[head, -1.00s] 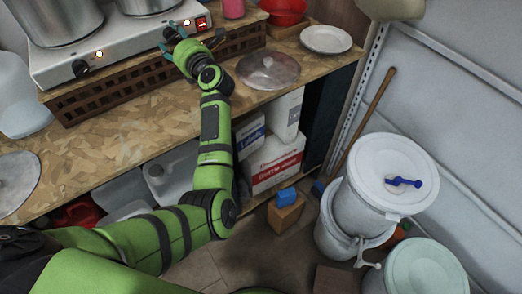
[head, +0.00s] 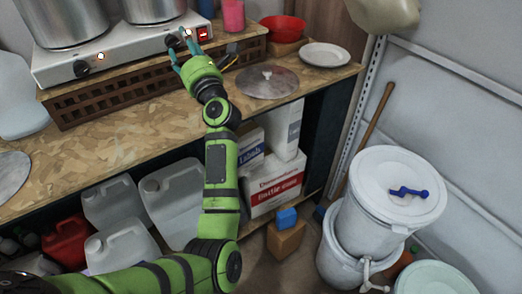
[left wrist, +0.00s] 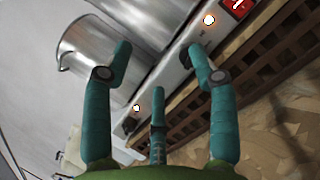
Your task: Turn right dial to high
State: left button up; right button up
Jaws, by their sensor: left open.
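A silver hot plate (head: 128,56) stands on a dark slatted wooden rack on the bench, with two large metal pots on it. Its right dial (head: 171,42) is dark and partly hidden by my left gripper (head: 181,48); its setting cannot be made out. The left dial (head: 81,68) is clear of the gripper. My left gripper is open and empty, with teal fingers spread at the plate's front near the right dial. In the left wrist view, one fingertip overlaps the right dial (left wrist: 184,58); contact cannot be told. My right gripper is not in view.
A lit red switch (head: 203,34) and small lamp sit right of the right dial. A pink cup (head: 233,15), red bowl (head: 284,28), metal lid (head: 267,81) and white plate (head: 325,55) stand to the right. The bench front is mostly clear.

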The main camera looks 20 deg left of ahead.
pick_arm(q)
jog(key=s+d+f+m+t+h, duration=0.2)
jog(key=d+m+t+h, duration=0.2)
jog(key=d+m+h, duration=0.55)
jog(key=s+d+f+m+t+h, duration=0.1)
jog(key=d+f+m+t+h, duration=0.4)
jog(key=m, duration=0.8)
jog(key=s+d+f+m+g+h, duration=0.3)
jog(key=f+m+g, duration=0.1)
jog(key=f+m, duration=0.1)
jog(key=s+d+f+m+g+h, duration=0.3)
jog(key=f+m+g, duration=0.1)
jog(key=f+m, duration=0.1)
jog(key=shift+s+d+f+m+h, duration=0.25)
jog(key=shift+f+m+h, duration=0.1)
jog(key=shift+f, duration=0.3)
jog(key=shift+f, duration=0.1)
